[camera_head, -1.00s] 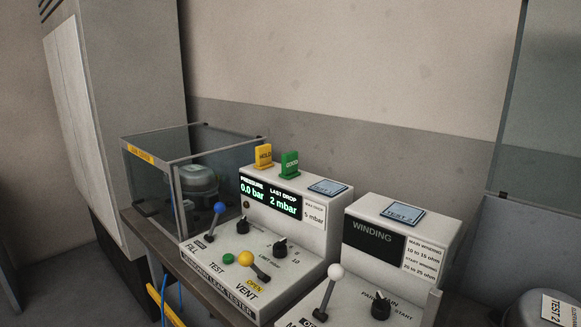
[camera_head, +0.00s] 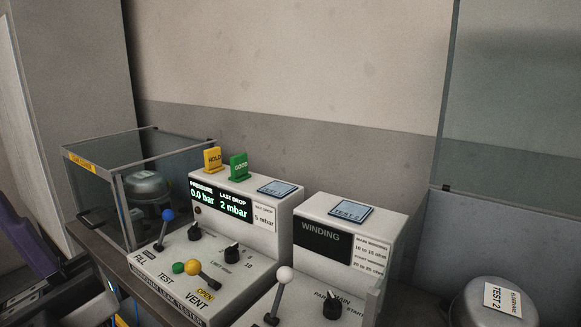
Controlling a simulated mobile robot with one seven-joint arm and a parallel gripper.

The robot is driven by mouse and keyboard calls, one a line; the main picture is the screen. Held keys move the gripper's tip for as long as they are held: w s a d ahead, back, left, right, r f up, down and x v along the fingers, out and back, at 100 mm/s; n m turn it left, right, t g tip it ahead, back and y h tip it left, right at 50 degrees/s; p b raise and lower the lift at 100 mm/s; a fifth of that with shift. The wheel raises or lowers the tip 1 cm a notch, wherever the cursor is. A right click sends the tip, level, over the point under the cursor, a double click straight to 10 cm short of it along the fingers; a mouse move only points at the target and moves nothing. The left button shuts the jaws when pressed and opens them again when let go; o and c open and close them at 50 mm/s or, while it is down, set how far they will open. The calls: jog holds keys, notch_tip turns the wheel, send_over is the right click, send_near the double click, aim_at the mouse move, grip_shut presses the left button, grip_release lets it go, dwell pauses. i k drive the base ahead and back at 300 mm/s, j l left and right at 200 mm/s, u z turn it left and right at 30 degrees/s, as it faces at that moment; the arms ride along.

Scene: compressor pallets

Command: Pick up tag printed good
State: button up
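The green tag printed GOOD (camera_head: 238,167) stands upright on top of the leak tester (camera_head: 246,204), right of the yellow tag printed HOLD (camera_head: 213,159). The two tags are apart, with a small gap between them. Part of what looks like my arm shows at the lower left edge, well left of and below the green tag. I cannot make out my gripper's fingers in this view.
A glass-sided enclosure (camera_head: 90,172) with a compressor (camera_head: 148,187) inside stands left of the tester. A blue-knobbed lever (camera_head: 167,215) and a yellow-knobbed lever (camera_head: 193,267) rise in front. The winding tester (camera_head: 385,225) stands at right, with another compressor (camera_head: 470,300) beyond.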

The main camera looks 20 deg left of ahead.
aim_at(238, 162)
jog(key=j+z, duration=0.3)
jog(key=j, duration=0.15)
jog(key=j+z, duration=0.35)
jog(key=j, duration=0.15)
jog(key=k+j+z, duration=0.1)
jog(key=j, duration=0.25)
jog(key=k+j+z, duration=0.1)
jog(key=j, duration=0.2)
jog(key=k+j+z, duration=0.1)
jog(key=j, duration=0.25)
jog(key=k+j, duration=0.1)
jog(key=j, duration=0.25)
jog(key=k+j, duration=0.15)
jog(key=j, duration=0.25)
jog(key=k+j, duration=0.1)
jog(key=j, duration=0.25)
jog(key=k+j, duration=0.15)
jog(key=j, duration=0.25)
jog(key=k+j+z, duration=0.1)
jog(key=j, duration=0.25)
jog(key=i, duration=1)
